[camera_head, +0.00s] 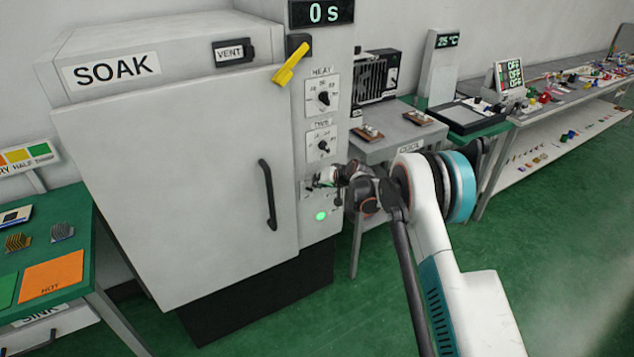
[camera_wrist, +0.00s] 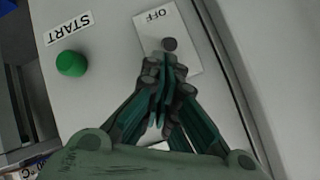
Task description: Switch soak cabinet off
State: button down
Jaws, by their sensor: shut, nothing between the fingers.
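The soak cabinet (camera_head: 175,170) stands at the left in the head view, a large light-grey box with a SOAK label and a black door handle (camera_head: 267,195). Its control panel runs down the right side. In the wrist view a white plate marked OFF (camera_wrist: 150,22) carries a dark round knob-like part (camera_wrist: 170,44). A green button (camera_wrist: 71,63) labelled START is beside it; a lit green spot (camera_head: 321,216) shows low on the panel. My gripper (camera_wrist: 165,64) is shut and empty, its tips just by the dark part; contact cannot be told.
The HEAT knob (camera_head: 323,98) and timer knob (camera_head: 323,146) are above my gripper. A yellow lever (camera_head: 291,63) juts out near the panel top. A grey side table (camera_head: 385,147) stands close right of the panel. Green floor is open at right.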

jog(key=shift+s+d+f, duration=0.15)
jog(key=shift+s+f, duration=0.1)
jog(key=f+b, duration=0.1)
jog(key=s+f+b, duration=0.1)
jog(key=d+f+b, duration=0.1)
jog(key=shift+s+f, duration=0.15)
jog(key=shift+s, duration=0.1)
dwell(0.6)
dwell(1.4)
jog(key=shift+r, duration=0.85)
jog(key=shift+d, duration=0.1)
